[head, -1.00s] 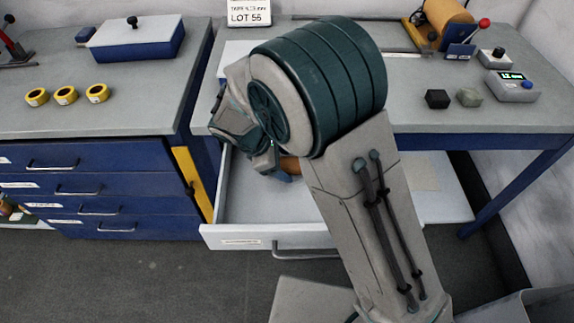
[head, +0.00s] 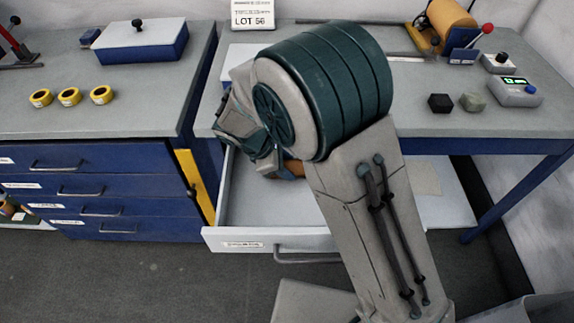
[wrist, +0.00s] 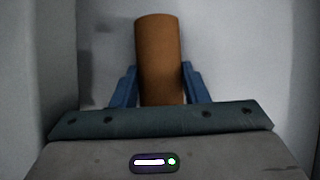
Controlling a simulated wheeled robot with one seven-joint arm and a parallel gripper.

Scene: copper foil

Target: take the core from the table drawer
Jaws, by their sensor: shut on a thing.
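The table drawer (head: 262,238) is pulled open below the right table, white inside. The core is a brown cylinder (wrist: 158,50) in the wrist view, standing up from between the two blue fingers of my gripper (wrist: 160,92). My gripper is shut on it, with the grey drawer interior around and behind. In the head view only a small brown part of the core (head: 294,168) shows beneath my wrist, inside the drawer opening. My arm hides most of the gripper there. I cannot tell whether the core touches the drawer floor.
The right table's top (head: 420,90) is above the drawer, with a dark block (head: 440,103), a greenish block (head: 473,102) and a meter (head: 514,92). A flat tan sheet (head: 425,178) lies in the drawer's right side. A blue drawer cabinet (head: 90,158) stands left.

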